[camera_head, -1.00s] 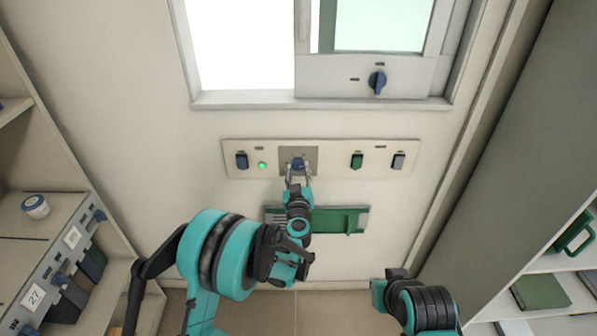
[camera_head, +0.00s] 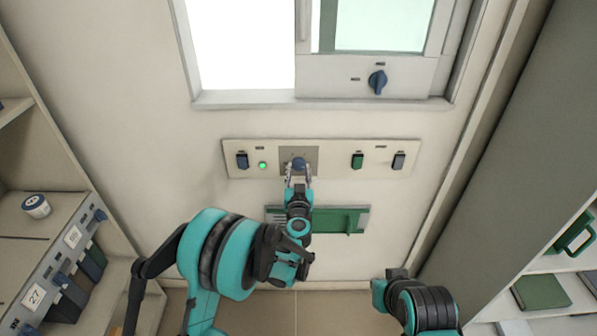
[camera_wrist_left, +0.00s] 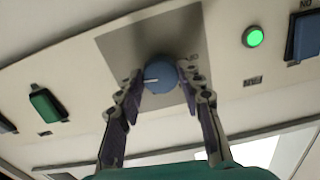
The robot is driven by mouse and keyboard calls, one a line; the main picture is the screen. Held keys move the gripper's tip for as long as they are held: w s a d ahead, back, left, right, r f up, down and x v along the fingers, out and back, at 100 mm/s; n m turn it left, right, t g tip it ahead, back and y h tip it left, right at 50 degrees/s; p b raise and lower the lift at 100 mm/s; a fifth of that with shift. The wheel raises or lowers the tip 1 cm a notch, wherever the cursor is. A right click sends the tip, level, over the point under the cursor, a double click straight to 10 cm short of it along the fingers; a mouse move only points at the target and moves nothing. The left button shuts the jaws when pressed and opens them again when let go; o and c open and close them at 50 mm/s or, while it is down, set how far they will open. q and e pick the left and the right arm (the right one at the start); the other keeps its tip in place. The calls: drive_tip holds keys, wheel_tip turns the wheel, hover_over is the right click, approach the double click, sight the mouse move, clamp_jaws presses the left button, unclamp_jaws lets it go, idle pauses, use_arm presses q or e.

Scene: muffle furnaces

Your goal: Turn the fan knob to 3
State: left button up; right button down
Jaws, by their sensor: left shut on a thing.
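The fan knob (camera_head: 299,163) is a round blue knob on a grey square plate in the wall panel. It also shows in the left wrist view (camera_wrist_left: 160,73), with a white pointer line on its face. My left gripper (camera_head: 299,172) is at the knob, with one finger on each side. In the left wrist view the fingers (camera_wrist_left: 160,88) are closed on the knob's sides. The markings on the plate are too small to read. My right gripper (camera_head: 391,281) is low at the right, away from the panel; its fingers are not clear.
The panel (camera_head: 330,166) also carries a blue switch (camera_head: 242,161), a lit green lamp (camera_head: 262,165), a green switch (camera_head: 357,161) and a grey switch (camera_head: 398,161). Another blue knob (camera_head: 377,82) is above, below the window. Shelves stand on both sides.

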use_arm(q)
drive_tip(key=o, duration=1.2)
drive_tip(key=shift+c, duration=0.2)
drive_tip(key=s, duration=1.2)
